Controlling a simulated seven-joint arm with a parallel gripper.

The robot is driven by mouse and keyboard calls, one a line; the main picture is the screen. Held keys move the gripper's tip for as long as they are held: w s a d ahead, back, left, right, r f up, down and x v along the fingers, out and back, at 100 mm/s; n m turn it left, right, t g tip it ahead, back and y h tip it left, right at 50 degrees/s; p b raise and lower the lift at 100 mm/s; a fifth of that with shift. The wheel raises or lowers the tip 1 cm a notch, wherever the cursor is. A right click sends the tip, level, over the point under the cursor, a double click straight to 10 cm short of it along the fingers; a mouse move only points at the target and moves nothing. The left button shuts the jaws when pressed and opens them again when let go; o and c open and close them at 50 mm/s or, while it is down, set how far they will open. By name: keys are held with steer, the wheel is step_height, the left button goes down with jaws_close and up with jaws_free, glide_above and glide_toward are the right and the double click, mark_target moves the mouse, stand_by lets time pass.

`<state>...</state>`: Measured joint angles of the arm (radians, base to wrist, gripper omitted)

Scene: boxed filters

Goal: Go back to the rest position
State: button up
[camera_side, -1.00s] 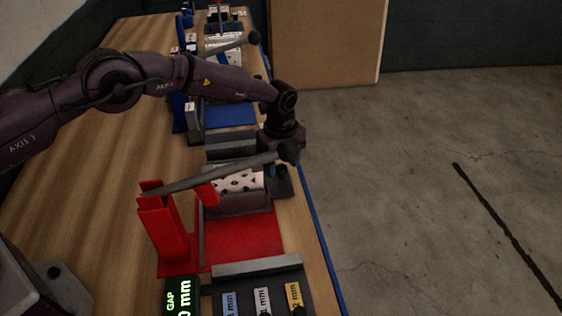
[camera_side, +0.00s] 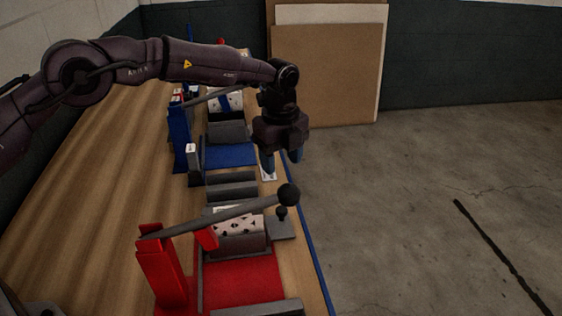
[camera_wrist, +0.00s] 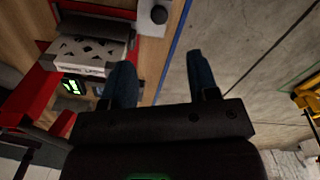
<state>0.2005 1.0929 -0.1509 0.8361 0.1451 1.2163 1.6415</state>
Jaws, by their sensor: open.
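My gripper (camera_side: 281,160) is above the table's right edge in the side view, higher than the red fixture's lever. Its two blue fingers are apart and empty, pointing down. In the wrist view my gripper (camera_wrist: 163,80) also shows open, with nothing between the fingers. A white boxed filter with dark triangular cut-outs (camera_side: 238,226) lies in the grey cradle of the red fixture (camera_side: 162,268). It also shows in the wrist view (camera_wrist: 88,52), to the left of the fingers and apart from them.
The red fixture's lever (camera_side: 225,215) slopes up right to a black ball knob (camera_side: 289,195), below my gripper. A blue fixture (camera_side: 179,137) stands farther back on the table. Tall brown boards (camera_side: 325,75) lean at the back wall. Open floor (camera_side: 430,190) lies to the right.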

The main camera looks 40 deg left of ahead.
stand_by(0.3)
steer(key=s+a+r+n+t, duration=0.2)
steer(key=s+a+r+n, duration=0.3)
steer(key=s, duration=0.6)
steer(key=s+a+r+n+t, duration=0.1)
steer(key=s+a+r+n, duration=0.3)
steer(key=s+r+n, duration=0.4)
steer(key=s+a+r+n+t, duration=0.2)
steer(key=s+a+r+n, duration=0.3)
steer(key=s+n, duration=0.4)
steer(key=s+r, duration=0.1)
steer(key=s, duration=0.6)
steer(key=shift+s+a+r+t, duration=0.25)
steer(key=shift+a+r+t, duration=0.05)
steer(key=shift+a, duration=0.05)
